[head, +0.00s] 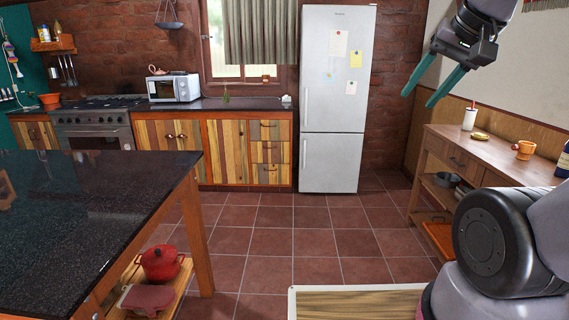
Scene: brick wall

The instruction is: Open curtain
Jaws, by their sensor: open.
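A grey-green striped curtain (262,32) hangs at the window in the back brick wall, left of the fridge. It covers most of the window; a narrow strip of glass (216,38) shows at its left side. My gripper (422,97) is at the upper right, with its two teal fingers apart and nothing between them. It is much nearer to me than the curtain and well to the right of it, apart from it.
A dark-topped island (90,190) fills the left foreground. A counter (225,104) with a microwave (174,88) runs below the window, beside a white fridge (336,100). A wooden side table (480,157) stands at right. The tiled floor (300,225) between is clear.

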